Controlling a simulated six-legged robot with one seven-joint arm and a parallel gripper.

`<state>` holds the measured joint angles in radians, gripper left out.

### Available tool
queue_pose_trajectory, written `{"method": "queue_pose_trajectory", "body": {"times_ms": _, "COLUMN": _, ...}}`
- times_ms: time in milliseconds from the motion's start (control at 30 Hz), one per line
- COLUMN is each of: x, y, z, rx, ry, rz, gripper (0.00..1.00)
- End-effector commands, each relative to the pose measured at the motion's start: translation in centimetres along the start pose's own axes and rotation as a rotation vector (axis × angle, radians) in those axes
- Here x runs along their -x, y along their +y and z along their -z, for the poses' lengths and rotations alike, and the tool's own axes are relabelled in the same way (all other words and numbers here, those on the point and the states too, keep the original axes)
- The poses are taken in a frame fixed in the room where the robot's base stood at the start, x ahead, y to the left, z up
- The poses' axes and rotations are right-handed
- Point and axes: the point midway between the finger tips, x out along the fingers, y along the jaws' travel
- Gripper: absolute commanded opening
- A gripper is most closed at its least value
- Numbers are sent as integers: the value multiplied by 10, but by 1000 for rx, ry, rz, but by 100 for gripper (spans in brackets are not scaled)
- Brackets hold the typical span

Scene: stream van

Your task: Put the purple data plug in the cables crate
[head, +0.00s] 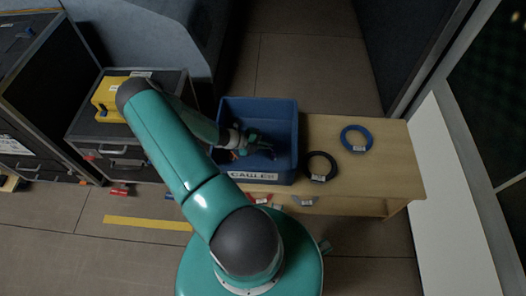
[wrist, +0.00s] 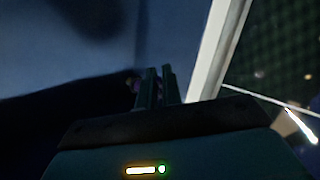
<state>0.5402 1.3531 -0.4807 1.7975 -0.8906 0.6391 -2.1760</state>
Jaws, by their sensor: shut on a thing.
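The blue crate (head: 287,108), labelled CABLES on its front, stands on the wooden bench. My gripper (head: 266,147) is inside the crate's opening, in front of its inner wall; its height above the floor of the crate is hard to tell. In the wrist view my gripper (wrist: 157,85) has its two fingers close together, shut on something. A small, dark purple bit, likely the purple data plug (wrist: 131,83), shows beside the left finger. Most of it is hidden and the picture is dark. I cannot make the plug out clearly in the head view.
A black cable coil (head: 309,165) and a blue cable coil (head: 344,140) lie on the wooden bench (head: 390,170) right of the crate. A yellow case (head: 105,97) sits on a black equipment box at left. Small items lie on the floor before the bench.

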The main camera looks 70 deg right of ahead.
Motion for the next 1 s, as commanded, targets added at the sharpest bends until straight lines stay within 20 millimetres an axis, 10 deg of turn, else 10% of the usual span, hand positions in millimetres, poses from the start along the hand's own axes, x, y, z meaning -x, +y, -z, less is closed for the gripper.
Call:
{"method": "queue_pose_trajectory", "body": {"times_ms": 500, "x": -32, "y": 52, "z": -13, "rx": -2, "ry": 0, "rz": 1, "gripper": 0}}
{"method": "queue_pose_trajectory", "body": {"times_ms": 867, "x": -34, "y": 55, "z": -14, "rx": -3, "ry": 0, "rz": 0, "gripper": 0}}
{"method": "queue_pose_trajectory", "body": {"times_ms": 1000, "x": -34, "y": 55, "z": -14, "rx": -3, "ry": 0, "rz": 0, "gripper": 29}}
